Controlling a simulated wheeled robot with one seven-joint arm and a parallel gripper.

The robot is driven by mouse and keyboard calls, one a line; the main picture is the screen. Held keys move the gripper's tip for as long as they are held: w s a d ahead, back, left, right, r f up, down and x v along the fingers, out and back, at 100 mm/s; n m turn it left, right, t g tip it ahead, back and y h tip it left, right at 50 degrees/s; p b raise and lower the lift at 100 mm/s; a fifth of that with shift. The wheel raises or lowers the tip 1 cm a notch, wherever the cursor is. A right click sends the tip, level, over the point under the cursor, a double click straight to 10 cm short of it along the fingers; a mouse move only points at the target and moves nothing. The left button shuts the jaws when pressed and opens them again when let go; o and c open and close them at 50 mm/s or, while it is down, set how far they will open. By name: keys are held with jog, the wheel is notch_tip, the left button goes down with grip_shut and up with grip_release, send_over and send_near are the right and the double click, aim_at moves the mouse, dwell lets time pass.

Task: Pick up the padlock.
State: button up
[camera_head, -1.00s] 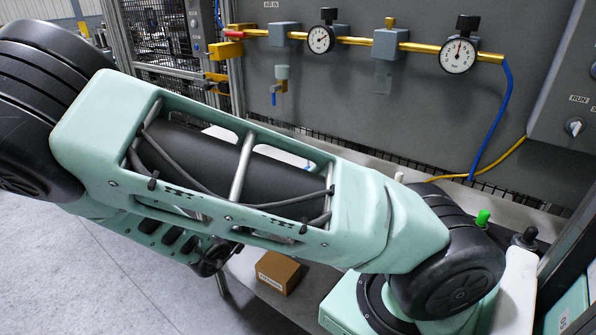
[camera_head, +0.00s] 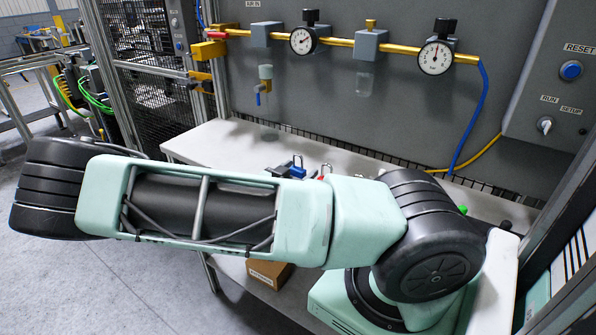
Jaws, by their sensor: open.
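Just behind the upper edge of my arm, on the grey-white bench (camera_head: 225,140), are small items partly hidden by the arm. One is a blue item (camera_head: 290,170) with a dark part beside it. To its right is a small red item (camera_head: 321,177) with a thin metal loop that looks like a padlock shackle. Which of them is the padlock I cannot tell for sure at this size. My gripper is not in view; my arm crosses the picture from lower right to left.
A brown cardboard box (camera_head: 268,274) sits under my arm near the bench's front edge. A yellow pipe with gauges (camera_head: 436,57) runs along the back panel. A blue hose (camera_head: 473,120) hangs at right. The bench's left part is clear.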

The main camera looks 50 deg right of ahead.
jog(key=shift+d, duration=0.95)
jog(key=c, duration=1.1)
jog(key=shift+a, duration=0.1)
jog(key=shift+a+r, duration=0.25)
notch_tip(320, 180, up, 6)
jog(key=shift+a+r+b, duration=0.1)
jog(key=shift+r+b, duration=0.1)
jog(key=shift+b, duration=0.3)
jog(key=a, duration=0.6)
jog(key=s+a+b, duration=0.1)
jog(key=a, duration=1.2)
jog(key=shift+s+b, duration=0.25)
jog(key=shift+b, duration=0.15)
